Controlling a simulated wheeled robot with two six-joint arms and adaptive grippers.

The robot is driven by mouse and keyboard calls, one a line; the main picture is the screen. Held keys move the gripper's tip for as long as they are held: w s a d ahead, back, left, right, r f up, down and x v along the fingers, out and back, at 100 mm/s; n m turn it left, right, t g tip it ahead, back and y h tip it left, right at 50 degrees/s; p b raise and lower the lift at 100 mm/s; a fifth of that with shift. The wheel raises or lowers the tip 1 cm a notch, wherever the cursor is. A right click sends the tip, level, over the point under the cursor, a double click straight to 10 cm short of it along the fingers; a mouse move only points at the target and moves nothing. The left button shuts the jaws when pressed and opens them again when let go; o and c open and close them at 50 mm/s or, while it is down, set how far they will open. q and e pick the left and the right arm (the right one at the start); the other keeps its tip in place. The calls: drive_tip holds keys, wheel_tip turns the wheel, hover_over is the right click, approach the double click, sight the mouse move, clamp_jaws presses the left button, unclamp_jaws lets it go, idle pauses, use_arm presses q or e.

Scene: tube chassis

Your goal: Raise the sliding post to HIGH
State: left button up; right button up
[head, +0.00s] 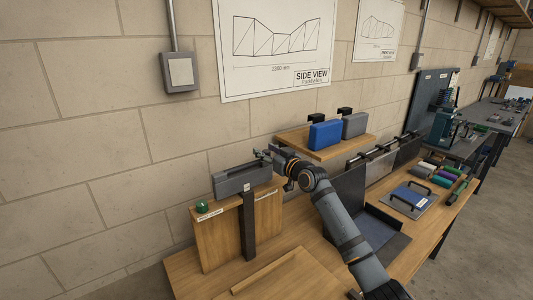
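The sliding post appears to be the dark upright bar (248,228) in front of a wooden panel (218,235) on the bench. A long dark grey block (243,180) sits across the top of the bar and panel. A small pale mark shows on the bar just under the block. A green knob (202,206) is on the panel's top left, beside a white label too small to read. My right gripper (269,154) is at the block's right end, by its upper corner. Its fingers are small and partly hidden, so contact and opening are unclear. My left gripper is out of view.
Behind my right arm, a wooden shelf (296,141) holds a blue case (325,136) and a grey case (355,125). A dark tray, a blue plate with handles (411,197) and coloured rolls lie to the right. The brick wall is close behind the panel.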

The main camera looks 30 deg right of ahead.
clamp_jaws()
wheel_tip(320, 180, up, 10)
drive_tip(key=p, duration=0.4)
drive_tip(key=shift+f+p, duration=0.1)
drive_tip(key=shift+p, duration=0.3)
drive_tip(key=shift+r, duration=0.5)
drive_tip(key=shift+c, duration=0.5)
unclamp_jaws()
drive_tip(key=shift+o, duration=0.8)
drive_tip(key=shift+f, duration=0.15)
